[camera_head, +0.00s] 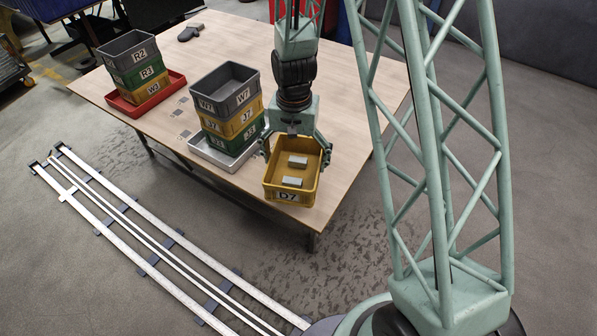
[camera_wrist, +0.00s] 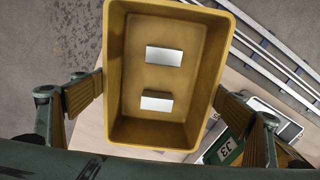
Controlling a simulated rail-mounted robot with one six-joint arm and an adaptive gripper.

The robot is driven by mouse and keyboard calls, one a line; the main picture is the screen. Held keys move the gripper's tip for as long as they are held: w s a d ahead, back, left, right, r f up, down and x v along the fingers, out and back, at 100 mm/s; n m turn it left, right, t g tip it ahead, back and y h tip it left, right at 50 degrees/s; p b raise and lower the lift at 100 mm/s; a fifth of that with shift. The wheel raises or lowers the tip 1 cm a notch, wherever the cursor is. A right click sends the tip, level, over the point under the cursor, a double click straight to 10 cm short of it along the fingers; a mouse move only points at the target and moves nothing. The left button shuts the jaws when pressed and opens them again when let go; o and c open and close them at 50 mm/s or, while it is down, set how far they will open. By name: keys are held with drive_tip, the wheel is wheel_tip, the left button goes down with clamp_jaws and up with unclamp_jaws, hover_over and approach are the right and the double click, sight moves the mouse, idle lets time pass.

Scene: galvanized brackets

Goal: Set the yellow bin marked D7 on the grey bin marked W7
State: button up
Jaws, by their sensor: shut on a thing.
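The yellow bin marked D7 (camera_head: 280,194) is near the table's front right corner, with two small grey blocks inside. My gripper (camera_head: 294,150) is shut on this bin, one finger on each side. In the wrist view the bin (camera_wrist: 121,90) sits upright between the fingers of my gripper (camera_wrist: 165,103). I cannot tell whether it touches the table. The grey bin marked W7 (camera_head: 238,97) is empty and tops a stack to the left of my gripper. Below it are a yellow bin marked J7 (camera_head: 247,116) and a green bin (camera_head: 243,141).
The W7 stack stands on a silver tray (camera_head: 205,153). Farther left, a second stack with a grey R2 bin (camera_head: 140,55) on top stands in a red tray (camera_head: 122,104). A small dark and grey object (camera_head: 190,33) lies at the table's back. Floor rails (camera_head: 170,252) run in front.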

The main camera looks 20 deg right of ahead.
drive_tip(key=w+d+r+n+p, duration=0.1)
drive_tip(key=w+r+n+p, duration=0.3)
drive_tip(key=w, duration=0.5)
drive_tip(key=shift+w+d+r+n+p, duration=0.15)
drive_tip(key=shift+w+r+n+p, duration=0.15)
drive_tip(key=shift+n+p, duration=0.6)
drive_tip(key=shift+w, duration=0.2)
